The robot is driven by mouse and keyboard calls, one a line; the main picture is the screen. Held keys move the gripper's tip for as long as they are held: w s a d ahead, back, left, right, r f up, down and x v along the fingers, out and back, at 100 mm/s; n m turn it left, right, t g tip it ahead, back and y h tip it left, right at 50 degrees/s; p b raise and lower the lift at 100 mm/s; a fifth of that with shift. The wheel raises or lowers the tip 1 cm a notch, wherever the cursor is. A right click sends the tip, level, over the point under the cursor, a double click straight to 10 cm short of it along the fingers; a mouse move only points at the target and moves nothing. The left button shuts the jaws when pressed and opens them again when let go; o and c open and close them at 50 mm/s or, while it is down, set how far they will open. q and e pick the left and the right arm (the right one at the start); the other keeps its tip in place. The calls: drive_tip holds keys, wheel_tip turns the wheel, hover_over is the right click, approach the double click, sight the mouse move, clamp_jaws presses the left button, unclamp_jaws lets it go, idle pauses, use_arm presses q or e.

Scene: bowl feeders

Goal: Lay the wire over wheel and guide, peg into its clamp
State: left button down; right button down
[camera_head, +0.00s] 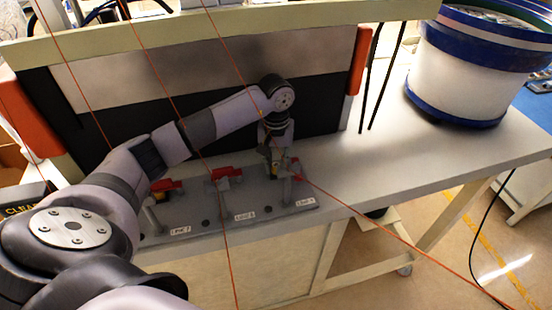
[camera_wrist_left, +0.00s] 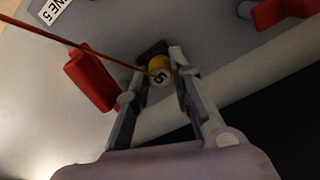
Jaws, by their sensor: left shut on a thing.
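My left gripper (camera_head: 279,168) points down at the right end of a grey plate (camera_head: 215,212). In the left wrist view its fingers (camera_wrist_left: 163,85) are shut on a yellow peg (camera_wrist_left: 158,64) marked 5. An orange wire (camera_wrist_left: 85,48) runs from the peg to the upper left. A red clamp handle (camera_wrist_left: 92,80) is just left of the peg; I cannot tell if the peg sits in the clamp. In the head view, the wire (camera_head: 400,238) slants from the gripper to the lower right. Wheel and guide cannot be made out. My right gripper is not in view.
Two more red clamps stand on the plate, at the middle (camera_head: 223,173) and left (camera_head: 165,185). Other orange wires (camera_head: 229,262) hang across the scene. A white and blue bowl feeder (camera_head: 475,75) stands at the right. The bench top (camera_head: 400,165) before it is clear.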

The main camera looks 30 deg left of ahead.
sight(276, 165)
use_arm(q)
drive_tip(key=shift+f+b, duration=0.25)
drive_tip(key=shift+b, duration=0.2)
idle(0.5)
drive_tip(key=c, duration=1.3)
unclamp_jaws()
drive_tip(key=shift+c, duration=0.2)
drive_tip(key=shift+r, duration=0.1)
wheel_tip(276, 165, up, 12)
